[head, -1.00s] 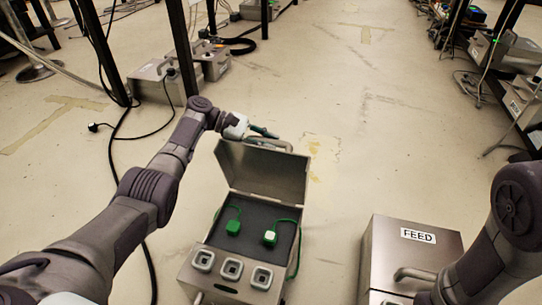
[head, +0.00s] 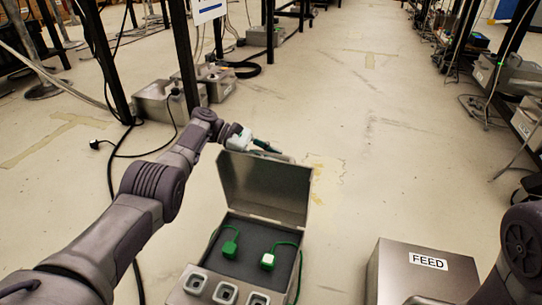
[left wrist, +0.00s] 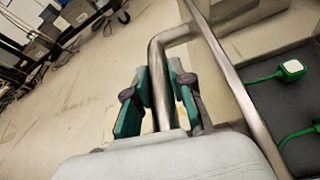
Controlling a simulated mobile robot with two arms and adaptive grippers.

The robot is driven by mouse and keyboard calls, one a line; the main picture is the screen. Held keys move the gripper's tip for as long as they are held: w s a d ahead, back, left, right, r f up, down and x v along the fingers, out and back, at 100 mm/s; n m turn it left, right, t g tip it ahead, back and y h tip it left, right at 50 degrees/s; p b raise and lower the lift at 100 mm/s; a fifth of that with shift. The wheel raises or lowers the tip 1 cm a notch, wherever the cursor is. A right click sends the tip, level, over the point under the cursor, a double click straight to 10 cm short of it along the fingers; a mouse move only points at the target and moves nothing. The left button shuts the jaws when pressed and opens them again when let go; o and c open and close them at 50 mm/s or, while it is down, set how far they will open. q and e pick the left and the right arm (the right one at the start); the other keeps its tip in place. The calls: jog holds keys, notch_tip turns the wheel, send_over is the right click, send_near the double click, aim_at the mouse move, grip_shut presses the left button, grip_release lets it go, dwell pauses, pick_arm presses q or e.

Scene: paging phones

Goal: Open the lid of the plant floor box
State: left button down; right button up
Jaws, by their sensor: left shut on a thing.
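The metal box (head: 210,262) stands on the floor at the lower middle of the head view, cut off by the bottom edge. No name label shows on it. Its lid (head: 265,188) stands raised at the back, and the dark inside shows. My left gripper (head: 266,147) is at the lid's top edge. In the left wrist view, the fingers of my left gripper (left wrist: 158,95) are shut around the bent metal handle (left wrist: 178,37) of the lid. My right arm shows at the right edge; its gripper is out of view.
Two green plugs with cords, a left one (head: 230,247) and a right one (head: 268,260), lie in the box. Several square sockets (head: 227,293) line its front. A box labelled FEED (head: 392,272) stands to the right. Floor behind the lid is clear.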

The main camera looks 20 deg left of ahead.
pick_arm(q)
jog(key=c, duration=1)
grip_release()
jog(key=shift+s+f, duration=0.1)
jog(key=shift+f, duration=0.15)
notch_tip(320, 180, up, 10)
jog(key=shift+r, duration=0.25)
